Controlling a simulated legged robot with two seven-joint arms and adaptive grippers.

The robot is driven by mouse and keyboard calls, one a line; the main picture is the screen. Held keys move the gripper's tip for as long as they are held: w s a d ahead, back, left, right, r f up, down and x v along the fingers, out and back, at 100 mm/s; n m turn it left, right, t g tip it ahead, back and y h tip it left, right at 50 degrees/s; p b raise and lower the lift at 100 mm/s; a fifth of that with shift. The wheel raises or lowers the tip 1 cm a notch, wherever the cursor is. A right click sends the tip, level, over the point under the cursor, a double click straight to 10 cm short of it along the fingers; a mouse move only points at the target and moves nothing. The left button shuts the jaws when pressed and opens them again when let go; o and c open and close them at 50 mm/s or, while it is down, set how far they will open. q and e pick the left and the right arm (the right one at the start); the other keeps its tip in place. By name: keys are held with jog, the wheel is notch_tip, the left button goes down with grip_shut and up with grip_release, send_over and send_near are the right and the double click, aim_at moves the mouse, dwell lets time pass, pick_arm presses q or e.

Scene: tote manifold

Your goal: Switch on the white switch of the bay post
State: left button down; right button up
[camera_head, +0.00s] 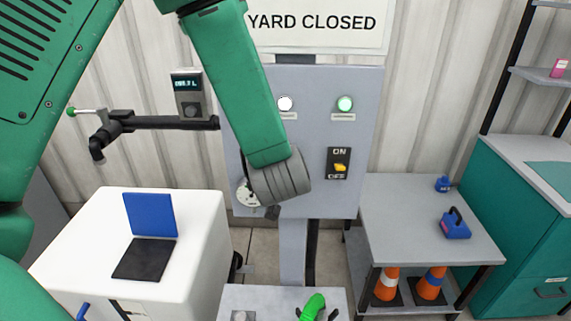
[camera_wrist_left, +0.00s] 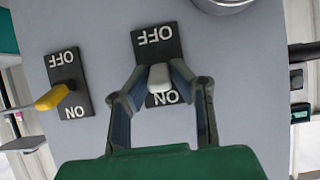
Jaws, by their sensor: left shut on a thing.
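The bay post's grey panel (camera_head: 357,80) stands in the middle of the head view. The white switch (camera_wrist_left: 159,76) shows in the left wrist view on a black plate (camera_wrist_left: 155,40) marked OFF and ON, upside down there. My left gripper (camera_wrist_left: 160,83) is shut on the white switch, one finger at each side. The switch lever shows in the half of its plate by the ON word. In the head view my left arm hides this switch and most of the gripper. A yellow switch (camera_head: 340,168) on a similar plate is beside it; it also shows in the wrist view (camera_wrist_left: 51,97).
A pale round lamp (camera_head: 285,103) and a green lamp (camera_head: 345,104) sit high on the panel. A dial (camera_head: 245,192) is at its lower left. A grey bench (camera_head: 415,205) stands right, a white cabinet (camera_head: 75,245) left.

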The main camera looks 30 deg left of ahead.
pick_arm(q)
jog(key=c, duration=1.4)
grip_release()
jog(key=shift+w+r, duration=0.2)
jog(key=shift+r, duration=0.05)
jog(key=shift+c, duration=0.2)
jog(key=shift+f, duration=0.15)
jog(key=shift+s, duration=0.15)
jog(key=v, duration=1.1)
jog(key=shift+s+d, duration=0.25)
jog(key=shift+a, duration=0.1)
